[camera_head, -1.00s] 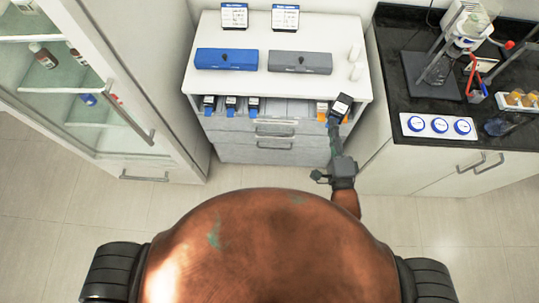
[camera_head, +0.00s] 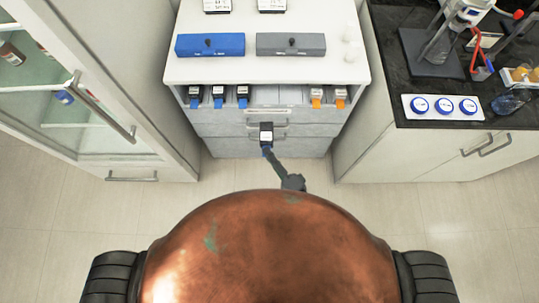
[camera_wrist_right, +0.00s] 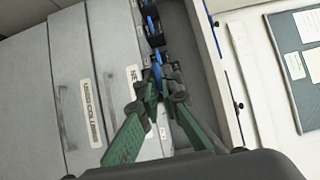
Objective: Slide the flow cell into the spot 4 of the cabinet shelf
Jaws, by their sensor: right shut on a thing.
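My right gripper (camera_head: 268,153) is shut on a flow cell (camera_head: 266,134) with a black-and-white top and a blue part. It holds the cell in front of the cabinet's drawers, outside the shelf. The cabinet shelf (camera_head: 285,96) is an open slot under the white top. It holds three blue cells (camera_head: 219,97) at the left and two orange cells (camera_head: 328,98) at the right, with an empty stretch between. In the right wrist view, the gripper (camera_wrist_right: 161,92) closes on a small blue piece (camera_wrist_right: 157,66), and shelved blue cells show beyond. Spot numbers cannot be read. The left gripper is not in view.
A blue box (camera_head: 210,46) and a grey box (camera_head: 290,46) stand on the cabinet top. A glass-door cabinet (camera_head: 70,90) is at the left. A black counter (camera_head: 440,90) with lab gear is at the right. Drawer handles (camera_head: 266,121) protrude below the shelf.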

